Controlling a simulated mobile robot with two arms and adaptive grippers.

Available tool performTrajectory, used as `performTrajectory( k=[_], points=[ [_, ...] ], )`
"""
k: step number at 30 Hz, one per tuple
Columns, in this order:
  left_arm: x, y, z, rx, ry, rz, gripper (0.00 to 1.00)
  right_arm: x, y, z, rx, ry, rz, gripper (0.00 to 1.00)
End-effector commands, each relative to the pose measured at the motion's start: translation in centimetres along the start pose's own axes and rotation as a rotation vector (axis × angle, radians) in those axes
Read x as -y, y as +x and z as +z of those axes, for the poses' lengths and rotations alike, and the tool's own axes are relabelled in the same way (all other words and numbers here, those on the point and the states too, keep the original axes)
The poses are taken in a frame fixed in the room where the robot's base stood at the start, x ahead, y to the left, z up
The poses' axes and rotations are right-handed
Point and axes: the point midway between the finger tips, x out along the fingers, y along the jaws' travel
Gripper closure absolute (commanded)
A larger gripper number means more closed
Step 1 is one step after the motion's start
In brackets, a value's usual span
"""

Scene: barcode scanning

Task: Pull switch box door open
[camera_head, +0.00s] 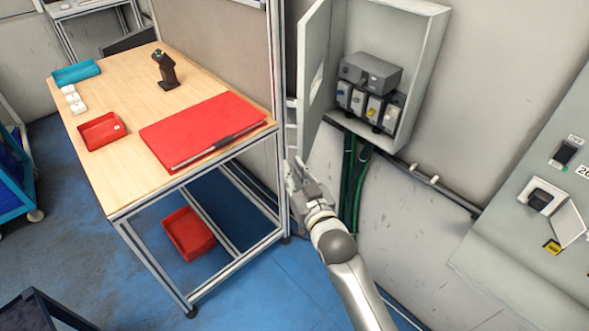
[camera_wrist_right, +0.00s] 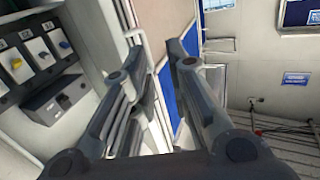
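The grey switch box (camera_head: 431,35) is on the wall in the upper middle of the head view. Its door (camera_head: 314,75) stands open on the box's left side, swung out from the wall. Switches (camera_head: 365,103) inside are exposed. My right gripper (camera_head: 293,168) is just below the door's lower edge in the head view. In the right wrist view, its two dark fingers (camera_wrist_right: 160,62) are apart, with a visible gap between them and nothing clearly held. Whether a finger touches the door cannot be told. My left gripper is in neither view.
A wooden-topped table (camera_head: 130,165) with a red folder (camera_head: 200,125), a red tray (camera_head: 101,131) and a scanner on a stand (camera_head: 165,70) is to the left. Green cables (camera_head: 350,185) run below the box. Another wall panel (camera_head: 520,235) is at the right.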

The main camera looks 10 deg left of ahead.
Motion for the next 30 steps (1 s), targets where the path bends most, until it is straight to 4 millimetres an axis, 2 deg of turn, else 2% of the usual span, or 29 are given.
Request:
performTrajectory(
  k=[1,4,9,13,16,20,26,30],
  points=[
    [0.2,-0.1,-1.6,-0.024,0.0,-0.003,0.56,0.1,-0.1,-0.1,0.0,0.0,0.0,0.83],
    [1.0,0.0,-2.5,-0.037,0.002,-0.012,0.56,0.1,-0.1,0.0,-0.001,0.0,0.0,0.83],
    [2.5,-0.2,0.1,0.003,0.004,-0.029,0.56,0.1,-0.1,-0.1,-0.001,-0.001,0.001,0.83],
    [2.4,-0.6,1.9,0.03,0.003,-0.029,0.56,0.1,-0.1,-0.1,0.0,-0.001,0.001,0.83],
    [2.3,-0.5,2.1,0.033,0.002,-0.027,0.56,0.1,-0.1,-0.1,-0.001,-0.001,0.001,0.83],
    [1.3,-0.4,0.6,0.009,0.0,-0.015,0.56,0.1,-0.3,-0.1,-0.001,-0.001,0.001,0.83],
    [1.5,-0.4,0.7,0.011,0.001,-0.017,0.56,0.0,-2.2,0.0,-0.001,-0.001,0.001,0.83],
    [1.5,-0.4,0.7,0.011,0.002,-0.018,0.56,0.0,-4.8,0.1,0.001,-0.001,0.001,0.83]
  ],
)
